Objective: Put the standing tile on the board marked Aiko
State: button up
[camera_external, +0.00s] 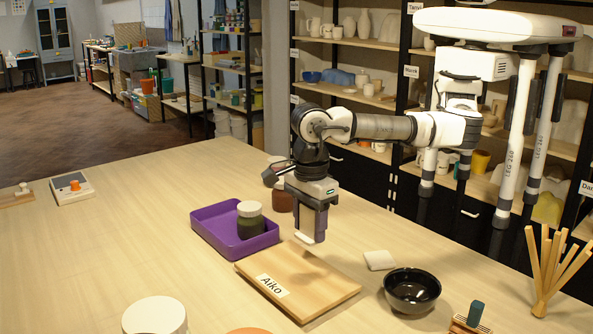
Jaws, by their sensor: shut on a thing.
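The wooden board marked Aiko (325,286) lies flat on the table, its white name label near its front left edge. My gripper (307,222) points down above the board's back part. It is shut on a pale tile (305,225), which hangs upright between the dark fingers. The tile looks a little above the board; the exact gap is hard to tell. Another pale tile (379,260) lies flat on the table right of the board. A teal piece (475,313) stands upright in a small wooden holder at the front right.
A purple tray (208,229) holding a dark lidded jar (250,220) is close behind the board. A brown jar (283,197) stands behind my gripper. A black bowl (412,290) and a holder of wooden sticks (548,275) are at right. The table's left is mostly clear.

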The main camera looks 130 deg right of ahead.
aim_at(310, 240)
jog(key=shift+f+p, duration=0.6)
jog(key=shift+f, duration=1.5)
jog(key=shift+f, duration=0.15)
jog(key=o, duration=1)
jog(key=shift+o, duration=0.2)
notch_tip(310, 240, up, 12)
jog(key=b, duration=0.4)
jog(key=shift+r, duration=0.2)
